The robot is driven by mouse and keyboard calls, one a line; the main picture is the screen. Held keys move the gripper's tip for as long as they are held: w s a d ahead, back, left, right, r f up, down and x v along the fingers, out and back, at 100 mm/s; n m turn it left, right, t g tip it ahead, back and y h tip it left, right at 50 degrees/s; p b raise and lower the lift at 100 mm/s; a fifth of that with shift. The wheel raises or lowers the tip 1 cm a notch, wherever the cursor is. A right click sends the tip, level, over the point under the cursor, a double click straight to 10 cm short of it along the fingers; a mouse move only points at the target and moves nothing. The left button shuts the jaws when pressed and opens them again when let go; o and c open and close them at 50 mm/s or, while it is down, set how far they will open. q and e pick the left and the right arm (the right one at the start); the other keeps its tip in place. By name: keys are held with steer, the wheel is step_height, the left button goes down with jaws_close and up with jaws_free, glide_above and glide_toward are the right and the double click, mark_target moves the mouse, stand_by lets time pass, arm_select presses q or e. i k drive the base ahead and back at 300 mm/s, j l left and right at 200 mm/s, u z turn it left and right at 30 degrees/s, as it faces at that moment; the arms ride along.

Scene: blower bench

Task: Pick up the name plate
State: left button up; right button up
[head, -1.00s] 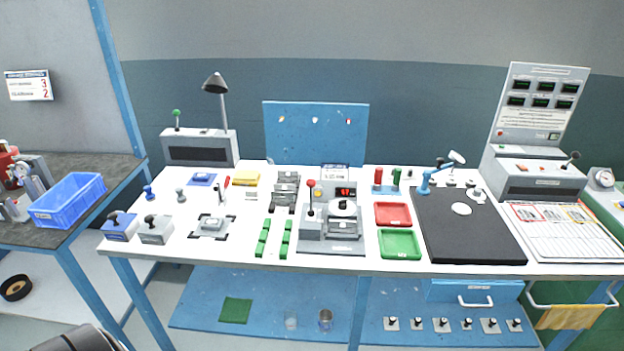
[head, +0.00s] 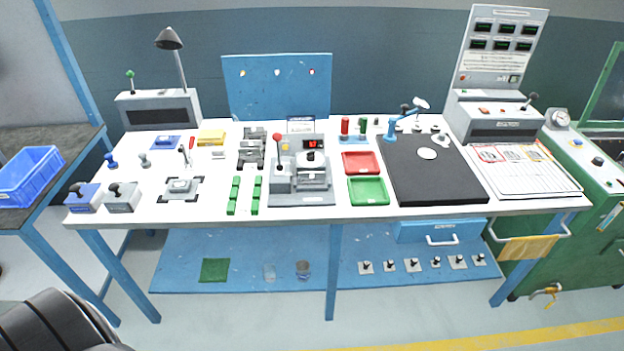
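I cannot tell for certain which thing is the name plate. A small pale plate-like piece (head: 218,155) lies on the white bench top, just below a yellow block (head: 211,138); it is too small to read. Neither of my grippers shows in the head view. A dark grey rounded part of my own body shows at the lower left corner.
The white bench (head: 330,213) carries a grey press (head: 302,178), a red tray (head: 361,162), a green tray (head: 368,191), a black mat (head: 435,180) and a grey console (head: 497,120). A blue crate (head: 28,177) stands on the left side table. A green cabinet (head: 570,240) stands at the right.

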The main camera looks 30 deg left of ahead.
mark_target(318, 178)
steer(key=i+l+u, duration=0.1)
steer(key=u, duration=0.25)
steer(key=i+l+u, duration=0.1)
steer(key=u, duration=0.25)
steer(key=l+u, duration=0.15)
steer(key=u, duration=0.15)
